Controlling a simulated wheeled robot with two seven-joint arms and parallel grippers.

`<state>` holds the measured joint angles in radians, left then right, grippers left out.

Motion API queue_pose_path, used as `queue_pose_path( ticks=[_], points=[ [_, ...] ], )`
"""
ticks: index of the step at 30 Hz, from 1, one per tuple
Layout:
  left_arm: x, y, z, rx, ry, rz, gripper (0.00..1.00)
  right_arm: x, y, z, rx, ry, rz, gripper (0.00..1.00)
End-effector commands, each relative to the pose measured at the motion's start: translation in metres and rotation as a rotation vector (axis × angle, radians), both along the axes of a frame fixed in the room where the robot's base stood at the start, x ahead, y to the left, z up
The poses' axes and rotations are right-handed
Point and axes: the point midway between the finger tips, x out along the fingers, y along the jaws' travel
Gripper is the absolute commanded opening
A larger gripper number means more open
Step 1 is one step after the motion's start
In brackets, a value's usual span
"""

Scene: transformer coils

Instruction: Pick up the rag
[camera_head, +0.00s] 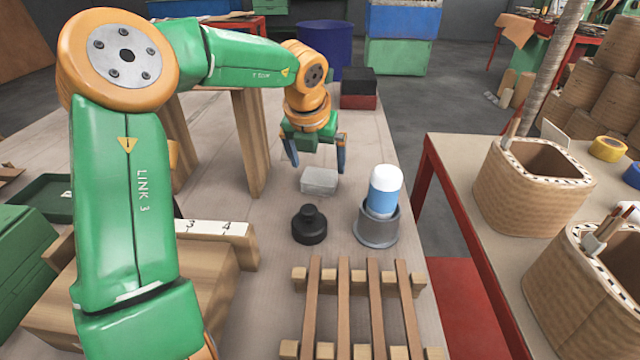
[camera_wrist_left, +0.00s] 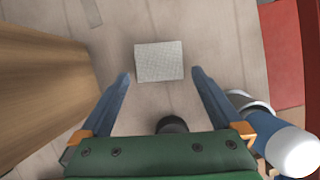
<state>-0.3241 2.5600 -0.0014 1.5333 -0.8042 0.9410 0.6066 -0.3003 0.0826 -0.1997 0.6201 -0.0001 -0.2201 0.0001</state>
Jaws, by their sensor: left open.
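The rag (camera_head: 320,182) is a small light-grey folded square lying on the wooden bench. It also shows in the left wrist view (camera_wrist_left: 159,61), where its woven surface faces up, just beyond the fingertips. My left gripper (camera_head: 317,164) is open and points down above the bench at the rag. In the left wrist view its two blue fingers (camera_wrist_left: 161,76) stand apart, one toward each side of the rag, and nothing is between them. I cannot tell the exact height of the fingertips above the rag. My right gripper is in neither view.
A black round-knobbed item (camera_head: 309,225) and a white-and-blue bottle in a grey cup (camera_head: 378,232) stand just nearer than the rag. A wooden slatted rack (camera_head: 343,310) lies in front. A wooden upright (camera_head: 249,140) stands to the left. A black-and-red box (camera_head: 358,88) sits behind.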

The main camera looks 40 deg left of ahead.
Motion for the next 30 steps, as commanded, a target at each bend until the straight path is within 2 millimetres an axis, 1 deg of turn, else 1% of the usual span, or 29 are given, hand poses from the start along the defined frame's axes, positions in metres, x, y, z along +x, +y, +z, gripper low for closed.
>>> queue_pose_path(
  ticks=[6, 9, 16, 17, 18, 20, 21, 23, 30],
  points=[
    [0.012, 0.009, -0.036, 0.001, 0.006, 0.001, 1.00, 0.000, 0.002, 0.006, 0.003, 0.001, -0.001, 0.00],
    [0.017, 0.012, -0.049, 0.001, 0.004, 0.000, 1.00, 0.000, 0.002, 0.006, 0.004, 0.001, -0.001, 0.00],
    [0.018, 0.013, -0.052, 0.001, 0.000, 0.000, 1.00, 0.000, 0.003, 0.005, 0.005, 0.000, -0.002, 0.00],
    [0.018, 0.013, -0.052, 0.001, 0.000, 0.000, 0.95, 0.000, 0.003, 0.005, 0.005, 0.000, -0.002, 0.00],
    [0.018, 0.013, -0.052, 0.001, 0.000, 0.000, 0.84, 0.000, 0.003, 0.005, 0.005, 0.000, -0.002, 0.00],
    [0.018, 0.013, -0.052, 0.000, 0.001, 0.000, 0.68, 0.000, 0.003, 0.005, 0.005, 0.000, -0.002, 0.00],
    [0.018, 0.012, -0.052, 0.001, 0.000, 0.000, 0.57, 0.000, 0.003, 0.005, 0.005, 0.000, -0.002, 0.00],
    [0.018, 0.012, -0.052, 0.001, 0.000, 0.000, 0.41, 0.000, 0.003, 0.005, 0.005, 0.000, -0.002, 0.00],
    [0.018, 0.012, -0.051, 0.001, 0.000, 0.000, 0.40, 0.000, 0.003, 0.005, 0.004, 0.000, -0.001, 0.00]
  ],
)
